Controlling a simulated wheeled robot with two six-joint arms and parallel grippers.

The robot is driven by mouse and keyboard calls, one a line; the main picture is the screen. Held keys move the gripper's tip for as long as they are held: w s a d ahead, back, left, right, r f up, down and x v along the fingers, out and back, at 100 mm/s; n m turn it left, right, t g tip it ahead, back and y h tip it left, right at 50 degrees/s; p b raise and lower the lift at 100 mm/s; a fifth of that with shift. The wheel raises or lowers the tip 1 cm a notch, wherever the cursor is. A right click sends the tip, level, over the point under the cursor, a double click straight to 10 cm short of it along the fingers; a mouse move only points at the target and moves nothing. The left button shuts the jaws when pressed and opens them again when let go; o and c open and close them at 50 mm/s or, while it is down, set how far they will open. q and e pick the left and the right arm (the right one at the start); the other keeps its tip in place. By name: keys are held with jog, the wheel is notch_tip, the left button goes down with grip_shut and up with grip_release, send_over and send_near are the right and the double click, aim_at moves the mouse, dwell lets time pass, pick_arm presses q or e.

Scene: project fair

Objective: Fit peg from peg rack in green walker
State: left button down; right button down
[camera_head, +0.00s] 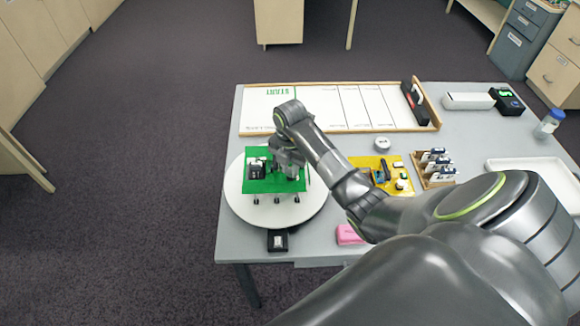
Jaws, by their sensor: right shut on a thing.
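The green walker (262,186), a flat green plate on several short dark legs, stands on a white round turntable (240,209) at the table's left. A black-and-white block sits on its left part. My right gripper (291,172) is over the right part of the plate, pointing down. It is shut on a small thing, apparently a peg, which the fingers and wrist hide. I cannot tell whether it touches the plate. The peg rack (421,172), a wooden holder, stands right of my forearm with several dark-and-white pieces in it. My left gripper is out of view.
A yellow board (402,176) with small parts lies between turntable and rack, partly behind my forearm. A pink block (347,235) and a black box (278,241) lie near the front edge. A wood-framed white board (262,101) fills the back. A white tray (520,167) is at right.

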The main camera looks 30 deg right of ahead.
jog(key=shift+f, duration=0.35)
dwell(0.7)
dwell(0.3)
jog(key=c, duration=1.2)
grip_release()
jog(key=shift+r, duration=0.15)
jog(key=shift+r+p, duration=3.05)
jog(key=shift+r, duration=0.65)
jog(key=shift+f, duration=0.1)
